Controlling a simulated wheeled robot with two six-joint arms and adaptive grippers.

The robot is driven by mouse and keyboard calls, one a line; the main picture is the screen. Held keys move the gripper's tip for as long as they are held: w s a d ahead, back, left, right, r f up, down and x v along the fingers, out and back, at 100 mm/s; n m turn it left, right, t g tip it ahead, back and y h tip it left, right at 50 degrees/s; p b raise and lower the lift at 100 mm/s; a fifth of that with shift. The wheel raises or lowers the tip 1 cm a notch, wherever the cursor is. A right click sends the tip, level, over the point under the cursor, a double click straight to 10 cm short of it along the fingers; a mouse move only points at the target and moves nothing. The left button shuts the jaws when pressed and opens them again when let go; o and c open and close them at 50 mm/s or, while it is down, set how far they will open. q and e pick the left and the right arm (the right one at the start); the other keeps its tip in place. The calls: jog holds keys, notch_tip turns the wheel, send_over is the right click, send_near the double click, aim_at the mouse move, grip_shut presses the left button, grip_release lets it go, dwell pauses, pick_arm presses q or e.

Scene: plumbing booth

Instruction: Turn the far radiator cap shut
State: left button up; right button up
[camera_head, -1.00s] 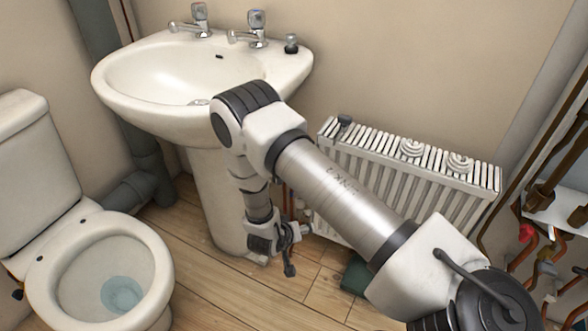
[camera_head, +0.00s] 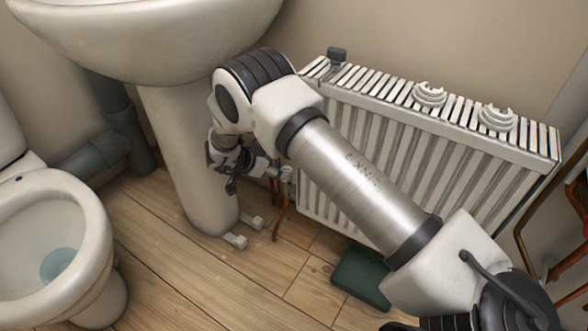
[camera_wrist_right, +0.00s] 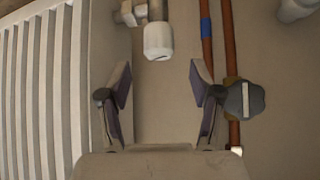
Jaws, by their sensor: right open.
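The white radiator (camera_head: 420,150) stands against the wall, right of the basin pedestal. In the right wrist view a white cap (camera_wrist_right: 158,41) sits on a metal valve (camera_wrist_right: 127,14) beside the radiator's end (camera_wrist_right: 62,90). My right gripper (camera_wrist_right: 160,84) is open and empty, with the cap ahead of its fingertips and roughly centred between them; they appear apart from it. In the head view the right gripper (camera_head: 236,172) is low by the pedestal, near the radiator's left end, partly hidden by its own wrist. My left gripper is out of view.
Copper pipes (camera_wrist_right: 207,35) with blue tape run close to the right finger, and a dark grey knob (camera_wrist_right: 244,98) sits beside it. The pedestal (camera_head: 190,150) stands close to the gripper. A toilet (camera_head: 50,250) is at left. A green box (camera_head: 360,277) lies on the wooden floor (camera_head: 200,290).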

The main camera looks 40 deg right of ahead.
jog(key=b+x, duration=0.2)
jog(key=x, duration=0.4)
jog(key=shift+s+a+f+b, duration=0.1)
jog(key=shift+a+f+b, duration=0.1)
jog(key=shift+b, duration=0.2)
jog(key=shift+d+f, duration=0.15)
jog(key=shift+d, duration=0.3)
jog(key=c, duration=1.1)
jog(key=shift+c, duration=0.2)
